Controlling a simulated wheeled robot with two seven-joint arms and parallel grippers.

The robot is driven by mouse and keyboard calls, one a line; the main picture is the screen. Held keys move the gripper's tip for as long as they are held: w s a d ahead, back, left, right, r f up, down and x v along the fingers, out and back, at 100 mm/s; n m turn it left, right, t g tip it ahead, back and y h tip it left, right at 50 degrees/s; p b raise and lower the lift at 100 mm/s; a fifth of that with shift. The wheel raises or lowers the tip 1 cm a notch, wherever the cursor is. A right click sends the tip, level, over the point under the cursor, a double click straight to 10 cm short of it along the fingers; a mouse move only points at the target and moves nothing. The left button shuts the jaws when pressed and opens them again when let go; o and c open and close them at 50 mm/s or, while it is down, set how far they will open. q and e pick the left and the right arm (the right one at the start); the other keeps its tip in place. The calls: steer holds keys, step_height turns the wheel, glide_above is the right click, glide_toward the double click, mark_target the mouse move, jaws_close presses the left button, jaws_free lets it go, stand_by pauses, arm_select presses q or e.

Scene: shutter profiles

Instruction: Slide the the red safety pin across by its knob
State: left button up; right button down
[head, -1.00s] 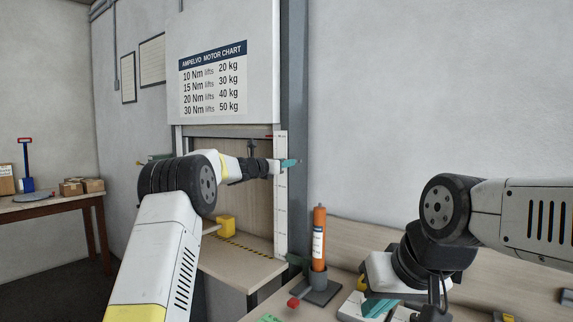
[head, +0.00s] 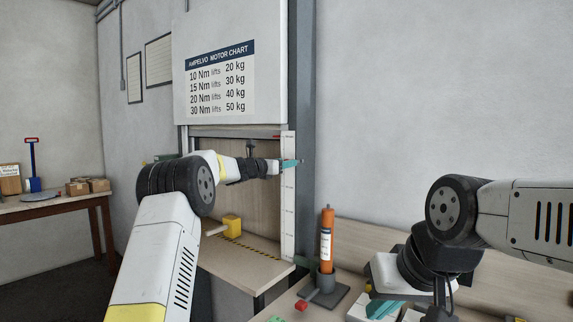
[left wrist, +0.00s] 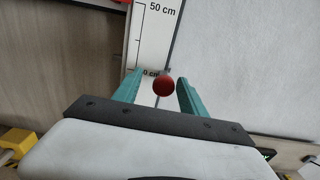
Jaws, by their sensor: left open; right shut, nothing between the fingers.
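The red round knob (left wrist: 166,86) of the safety pin shows in the left wrist view, in front of the lower part of a white height scale (left wrist: 150,40). My left gripper (left wrist: 161,92) is open, with one teal finger on each side of the knob and gaps visible. In the head view my left gripper (head: 291,163) is at the scale on the right side of the shutter opening, and I cannot make out the knob there. My right gripper (head: 384,309) is low at the right, shut and empty, and partly hidden by its own arm.
An orange cylinder (head: 327,238) stands in a grey holder with a red-ended lever (head: 301,305) on the bench. A yellow block (head: 231,223) with a handle sits on the shelf in the opening. A grey post (head: 301,100) rises beside the scale.

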arm_select(q)
steer(key=v, duration=0.7)
steer(key=s+d+f+m+g+y, duration=0.1)
steer(key=s+d+m+g, duration=0.15)
steer(key=s+m, duration=0.85)
steer(key=s+d+f+m+g+y, duration=0.1)
steer(key=s+m+g, duration=0.4)
steer(key=s, duration=1.3)
steer(key=s+a+f+m+y, duration=0.2)
steer(key=s+a+f+m, duration=0.1)
steer(key=s, duration=0.5)
steer(key=s+a+f+m+y, duration=0.2)
steer(key=s+a+f+m, duration=0.2)
steer(key=s+f+m, duration=0.2)
steer(key=s+a+f+m+y, duration=0.2)
steer(key=s+a+f+m, duration=0.1)
steer(key=s, duration=0.7)
steer(key=shift+a+f+m+g, duration=0.35)
steer(key=shift+f+m+g, duration=0.1)
steer(key=shift+f+m, duration=0.35)
